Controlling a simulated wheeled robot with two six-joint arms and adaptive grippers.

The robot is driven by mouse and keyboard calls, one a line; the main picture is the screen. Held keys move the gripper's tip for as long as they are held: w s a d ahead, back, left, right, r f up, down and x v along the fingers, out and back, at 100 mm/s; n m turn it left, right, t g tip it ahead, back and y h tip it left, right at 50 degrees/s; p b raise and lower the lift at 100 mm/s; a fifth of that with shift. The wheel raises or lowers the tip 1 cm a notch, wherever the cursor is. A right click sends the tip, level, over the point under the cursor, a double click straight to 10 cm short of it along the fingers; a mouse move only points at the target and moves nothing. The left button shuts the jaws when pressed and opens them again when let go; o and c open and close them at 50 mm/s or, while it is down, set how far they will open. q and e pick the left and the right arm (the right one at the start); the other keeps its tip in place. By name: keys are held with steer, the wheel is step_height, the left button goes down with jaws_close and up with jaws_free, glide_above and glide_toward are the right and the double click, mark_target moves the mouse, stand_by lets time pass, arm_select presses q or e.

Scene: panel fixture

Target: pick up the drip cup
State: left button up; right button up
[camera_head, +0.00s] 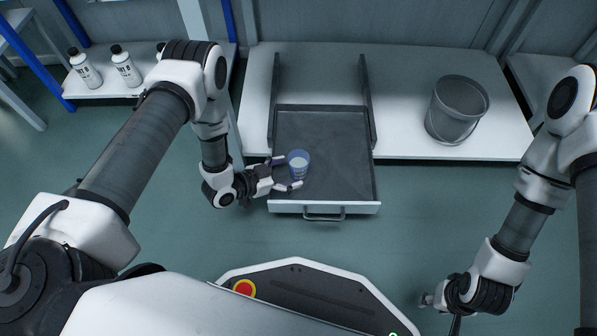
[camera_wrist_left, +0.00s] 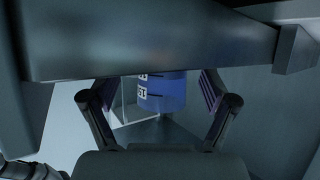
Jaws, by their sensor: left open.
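The drip cup (camera_head: 299,163) is a small translucent blue cup standing upright in the open drawer, near its left side. In the left wrist view the cup (camera_wrist_left: 163,98) shows white and dark markings, and its top is hidden behind a dark bar. My left gripper (camera_head: 291,174) is open, its fingers reaching in from the left beside the cup. In the left wrist view the fingers (camera_wrist_left: 155,88) appear on either side of the cup, with gaps between them and it. My right gripper (camera_head: 432,300) is low at the right, far from the cup; its finger opening is unclear.
The grey drawer (camera_head: 325,175) has a raised back, side rails and a front handle (camera_head: 324,215). A grey bucket (camera_head: 457,108) stands on the white shelf (camera_head: 403,75) at right. Floor in front is clear.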

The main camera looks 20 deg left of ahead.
mark_target(291, 170)
arm_select(q)
steer(key=b+x, duration=0.3)
steer(key=x, duration=0.1)
steer(key=shift+w+f, duration=0.2)
steer(key=shift+f, duration=0.05)
steer(key=shift+r, duration=0.2)
steer(key=c, duration=1.4)
steer(key=shift+o, duration=0.2)
steer(key=shift+r+p, duration=0.1)
steer(key=shift+p, duration=0.2)
